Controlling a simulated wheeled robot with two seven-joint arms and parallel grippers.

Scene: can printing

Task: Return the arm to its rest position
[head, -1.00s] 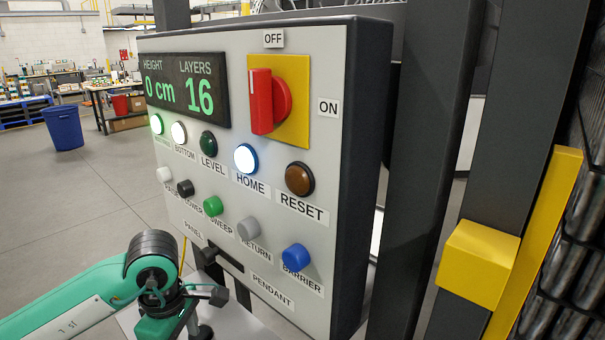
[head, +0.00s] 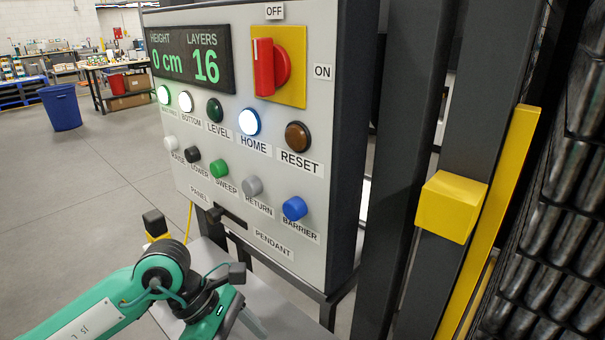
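My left arm comes in from the lower left of the head view, green with a dark wrist. My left gripper (head: 240,318) is at the bottom, below and in front of the control panel (head: 345,150); its fingers are too small and partly cut off to judge. It is apart from the panel's buttons. My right arm and gripper are not in view. The panel reads 0 cm and 16 layers, and its red rotary switch (head: 265,67) stands upright on a yellow plate. The home button (head: 249,122) is lit.
A grey surface (head: 285,318) lies below the panel near my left arm. Dark posts and a yellow block (head: 451,206) stand at the right, beside stacked dark cans (head: 560,210). Open floor with a blue bin (head: 61,108) is at the left.

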